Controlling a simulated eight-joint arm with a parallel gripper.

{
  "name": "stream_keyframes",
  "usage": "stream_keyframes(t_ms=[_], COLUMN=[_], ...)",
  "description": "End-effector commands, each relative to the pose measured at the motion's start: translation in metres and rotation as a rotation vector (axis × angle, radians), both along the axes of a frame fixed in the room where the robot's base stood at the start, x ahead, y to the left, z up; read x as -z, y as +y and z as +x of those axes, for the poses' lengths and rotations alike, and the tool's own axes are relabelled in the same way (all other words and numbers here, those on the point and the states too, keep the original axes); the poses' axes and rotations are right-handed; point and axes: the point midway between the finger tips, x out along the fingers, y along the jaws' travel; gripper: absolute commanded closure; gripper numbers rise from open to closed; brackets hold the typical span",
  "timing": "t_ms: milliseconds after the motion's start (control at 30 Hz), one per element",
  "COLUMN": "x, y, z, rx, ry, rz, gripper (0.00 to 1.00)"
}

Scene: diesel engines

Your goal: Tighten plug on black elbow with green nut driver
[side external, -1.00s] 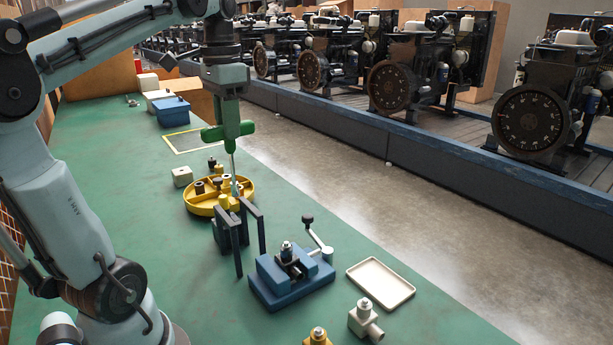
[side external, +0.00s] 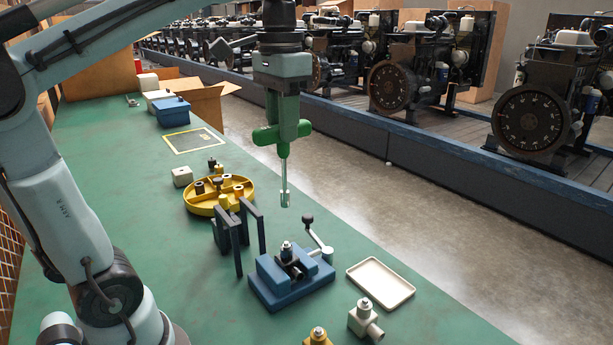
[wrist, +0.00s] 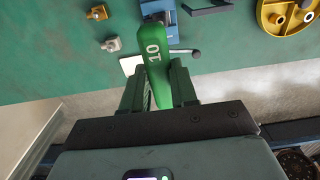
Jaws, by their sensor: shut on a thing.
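My gripper (side external: 283,110) is shut on the green nut driver (side external: 283,134), which hangs upright with its socket end down. In the wrist view the nut driver's handle (wrist: 155,48), marked "10", sits between the fingers. The black elbow (side external: 292,262) is in the blue vise (side external: 291,283), with a light metal plug (side external: 286,247) on top. In the side view the socket tip shows above the plug, with a clear gap between them. In the wrist view the handle covers part of the vise (wrist: 158,9), and the elbow is hidden.
A black stand (side external: 238,240) with two upright bars is left of the vise. A yellow round parts tray (side external: 200,208) lies behind it. The vise's lever (side external: 320,238) sticks up at its right.

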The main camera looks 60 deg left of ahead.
Motion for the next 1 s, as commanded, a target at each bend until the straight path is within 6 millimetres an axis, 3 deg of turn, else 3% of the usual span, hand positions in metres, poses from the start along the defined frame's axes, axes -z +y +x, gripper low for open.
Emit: stream_keyframes(t_ms=[900,1000], x=[0.067,0.067], y=[0.000,0.000], z=[0.000,0.000], rx=[0.000,0.000], ry=[0.000,0.000], rz=[0.000,0.000], gripper=[1.00,1.00])
